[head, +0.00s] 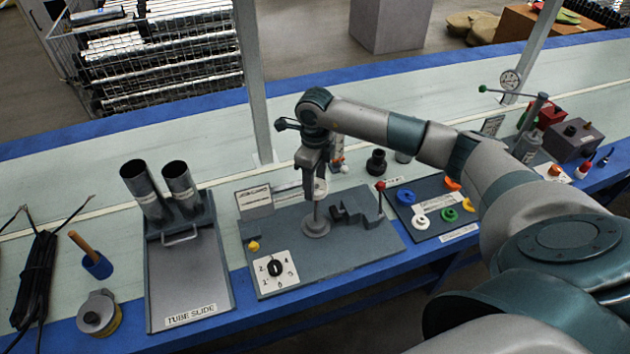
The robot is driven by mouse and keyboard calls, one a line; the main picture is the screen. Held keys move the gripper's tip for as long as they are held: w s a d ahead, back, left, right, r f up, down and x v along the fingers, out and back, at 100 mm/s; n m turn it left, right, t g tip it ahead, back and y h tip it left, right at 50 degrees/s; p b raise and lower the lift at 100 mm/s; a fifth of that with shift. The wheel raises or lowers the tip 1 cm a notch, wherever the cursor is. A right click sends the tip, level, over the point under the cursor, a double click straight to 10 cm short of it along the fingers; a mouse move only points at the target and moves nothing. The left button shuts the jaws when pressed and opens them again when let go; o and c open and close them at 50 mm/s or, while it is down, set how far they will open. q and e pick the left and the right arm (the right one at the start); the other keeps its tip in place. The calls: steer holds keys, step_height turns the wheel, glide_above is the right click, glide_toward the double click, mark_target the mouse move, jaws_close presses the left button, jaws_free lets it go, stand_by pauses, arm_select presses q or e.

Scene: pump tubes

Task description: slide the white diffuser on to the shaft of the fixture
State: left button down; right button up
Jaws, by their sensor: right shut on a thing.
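The fixture is a dark grey plate (350,258) on the bench, with a thin upright shaft (316,212) rising from a round base. My right gripper (319,183) points down above the shaft and is shut on a small whitish piece, which looks like the white diffuser (320,188). The piece is at the top of the shaft, in line with it in this view. I cannot tell whether the shaft is inside it or just below it. The fingers partly hide the piece. My left gripper is not in view.
Right of the shaft, the fixture bears a stepped dark block (357,211) and a red-knobbed lever (380,186). A dial card (275,270) lies in front. A tray (433,190) with coloured rings stands to the right, the tube slide (190,275) to the left.

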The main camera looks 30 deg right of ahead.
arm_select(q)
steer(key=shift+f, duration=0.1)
arm_select(e)
steer(key=shift+d+f, duration=0.1)
steer(key=shift+f, duration=0.15)
steer(key=o, duration=1.1)
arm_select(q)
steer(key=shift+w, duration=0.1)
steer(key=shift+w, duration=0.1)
arm_select(e)
steer(key=shift+w+r+b, duration=0.1)
steer(key=shift+r+b, duration=0.35)
steer(key=shift+r, duration=1.3)
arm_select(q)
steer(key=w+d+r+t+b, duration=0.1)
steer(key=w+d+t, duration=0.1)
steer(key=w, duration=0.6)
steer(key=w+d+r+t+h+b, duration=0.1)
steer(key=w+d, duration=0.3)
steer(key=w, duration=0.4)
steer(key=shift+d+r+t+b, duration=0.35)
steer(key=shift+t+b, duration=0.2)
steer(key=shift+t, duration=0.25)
arm_select(e)
step_height(320, 180, up, 14)
